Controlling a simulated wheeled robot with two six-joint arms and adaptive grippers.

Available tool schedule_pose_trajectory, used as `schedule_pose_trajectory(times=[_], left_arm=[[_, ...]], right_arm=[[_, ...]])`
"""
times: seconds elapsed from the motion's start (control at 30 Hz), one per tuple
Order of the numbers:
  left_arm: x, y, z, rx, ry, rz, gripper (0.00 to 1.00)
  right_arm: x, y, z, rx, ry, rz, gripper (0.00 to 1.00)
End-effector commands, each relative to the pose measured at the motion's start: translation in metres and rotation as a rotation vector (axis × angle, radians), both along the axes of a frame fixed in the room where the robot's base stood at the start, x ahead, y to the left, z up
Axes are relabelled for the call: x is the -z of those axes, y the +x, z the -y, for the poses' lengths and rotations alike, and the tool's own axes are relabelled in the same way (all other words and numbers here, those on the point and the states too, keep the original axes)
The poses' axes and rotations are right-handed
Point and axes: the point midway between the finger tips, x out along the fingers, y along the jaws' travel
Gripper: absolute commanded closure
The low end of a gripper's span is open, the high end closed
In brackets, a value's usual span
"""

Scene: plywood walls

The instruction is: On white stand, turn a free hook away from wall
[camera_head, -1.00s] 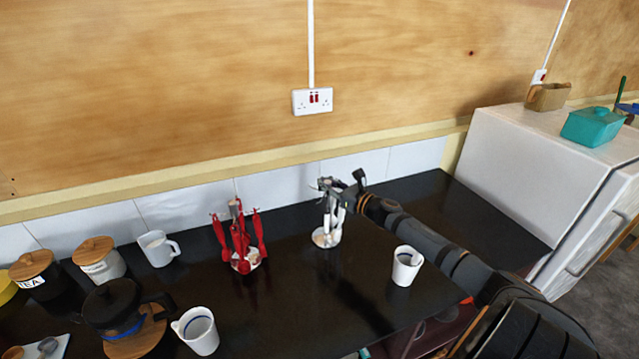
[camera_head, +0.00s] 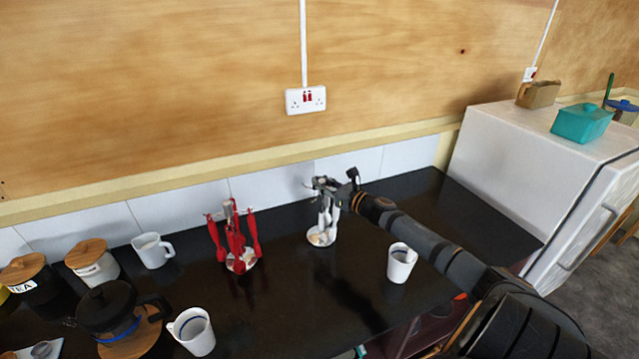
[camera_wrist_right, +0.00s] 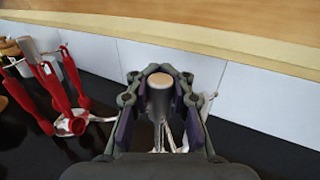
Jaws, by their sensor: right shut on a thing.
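The white stand (camera_head: 318,240) is on the black worktop in the head view, with pale utensils hanging around its post. My right gripper (camera_head: 325,186) is at its top. In the right wrist view, the fingers of the right gripper (camera_wrist_right: 160,88) are shut around the stand's grey cylindrical head (camera_wrist_right: 159,100), which has a tan top face. The gripper hides much of the hooks, so I cannot tell which are free or how they are turned. My left gripper is out of view.
A red utensil stand (camera_head: 236,240) is to the left, apart from the gripper. A white cup (camera_head: 401,264) is right of the white stand, near my arm. Mugs, canisters and a cafetiere (camera_head: 108,312) are further left. The tiled wall (camera_head: 262,186) is close behind.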

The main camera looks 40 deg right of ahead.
Motion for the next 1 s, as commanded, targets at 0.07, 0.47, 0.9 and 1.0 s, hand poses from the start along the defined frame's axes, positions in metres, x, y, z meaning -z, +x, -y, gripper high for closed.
schedule_pose_trajectory(times=[0.07, 0.47, 0.9, 1.0], left_arm=[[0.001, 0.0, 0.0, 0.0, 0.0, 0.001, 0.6], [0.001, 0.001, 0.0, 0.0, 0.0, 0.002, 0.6], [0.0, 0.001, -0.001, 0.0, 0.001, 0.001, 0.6], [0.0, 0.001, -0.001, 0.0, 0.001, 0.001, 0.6]], right_arm=[[0.01, -0.003, 0.002, 0.006, 0.002, -0.015, 1.0], [0.006, -0.002, 0.001, 0.003, 0.002, -0.008, 0.54], [-0.024, -0.001, 0.0, -0.002, -0.007, -0.004, 0.54], [-0.05, -0.002, 0.0, -0.002, -0.008, -0.006, 0.54]])
